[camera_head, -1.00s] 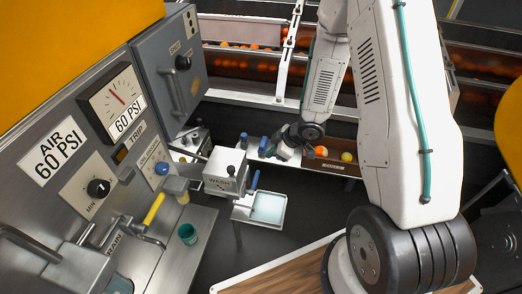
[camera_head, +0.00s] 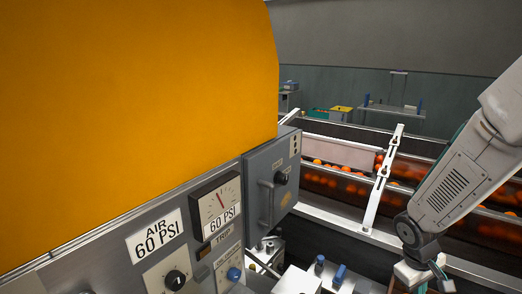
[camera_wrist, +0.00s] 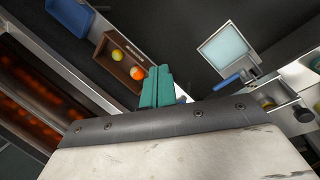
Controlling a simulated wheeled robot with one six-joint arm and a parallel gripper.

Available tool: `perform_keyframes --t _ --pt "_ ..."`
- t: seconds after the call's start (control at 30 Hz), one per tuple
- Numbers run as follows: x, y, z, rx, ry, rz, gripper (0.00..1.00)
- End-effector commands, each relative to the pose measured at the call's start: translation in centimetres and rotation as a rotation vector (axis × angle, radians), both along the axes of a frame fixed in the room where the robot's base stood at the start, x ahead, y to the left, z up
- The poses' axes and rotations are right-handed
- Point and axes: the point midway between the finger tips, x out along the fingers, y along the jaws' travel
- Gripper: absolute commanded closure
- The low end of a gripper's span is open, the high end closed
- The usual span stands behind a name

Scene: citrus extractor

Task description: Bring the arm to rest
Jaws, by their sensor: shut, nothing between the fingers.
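My arm (camera_head: 468,182) comes in from the right edge of the head view and slants down and left in front of the conveyor. My gripper is low at the right there, too small and cut off to read clearly. In the wrist view my gripper (camera_wrist: 157,75) shows as two teal fingers pressed together, with nothing between them. They appear over dark floor, close beside a brown wooden box (camera_wrist: 110,69) holding a yellow fruit (camera_wrist: 117,56) and an orange one (camera_wrist: 137,73). I cannot tell the gap in height.
A grey machine panel with a gauge (camera_head: 217,207) and a grey door (camera_head: 271,187) stands at left, under a large orange-yellow cover (camera_head: 140,105). Conveyors with oranges (camera_head: 330,185) run behind. The wrist view shows a pale-blue tray (camera_wrist: 226,50), a blue-handled fixture (camera_wrist: 228,82) and a blue bin (camera_wrist: 72,16).

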Motion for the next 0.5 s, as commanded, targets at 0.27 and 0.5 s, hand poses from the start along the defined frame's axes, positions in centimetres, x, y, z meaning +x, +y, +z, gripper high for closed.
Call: perform_keyframes --t 0.27,0.5 --pt "-6.9 4.0 10.4 0.034 0.047 -0.242 1.0" --pt "-12.8 8.6 16.8 0.151 0.034 -0.339 1.0"
